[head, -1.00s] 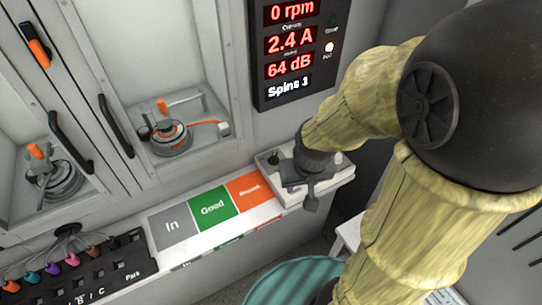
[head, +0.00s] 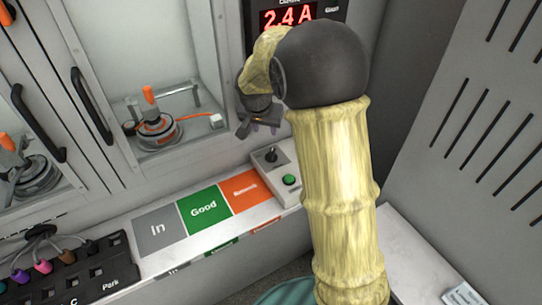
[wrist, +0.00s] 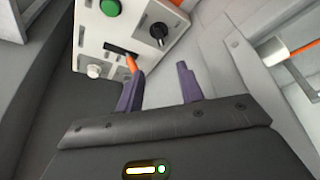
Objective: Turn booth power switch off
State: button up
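The control box (head: 284,181) stands at the right end of the bench ledge, with a black toggle (head: 271,156) and a green button (head: 289,180). In the wrist view a pale panel (wrist: 118,28) shows a green button (wrist: 110,7), a black knob (wrist: 158,33), a white knob (wrist: 93,71) and an orange lever (wrist: 130,63) in a black slot. No label marks which one is the booth power switch. My gripper (wrist: 160,84) is open and empty. Its left fingertip is close to the orange lever; I cannot tell if they touch. In the head view my gripper (head: 258,130) hangs above the box.
The ledge carries grey In, green Good (head: 204,208) and orange pads. Glass-doored booths with black handles (head: 90,105) stand behind, holding motor fixtures (head: 157,127). A plug strip (head: 75,275) is at lower left. A slotted grey wall (head: 460,130) closes the right side.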

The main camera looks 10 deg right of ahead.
aim_at(271, 152)
jog(key=x, duration=1.7)
jog(key=shift+d+f, duration=0.1)
jog(key=shift+f, duration=0.05)
grip_shut()
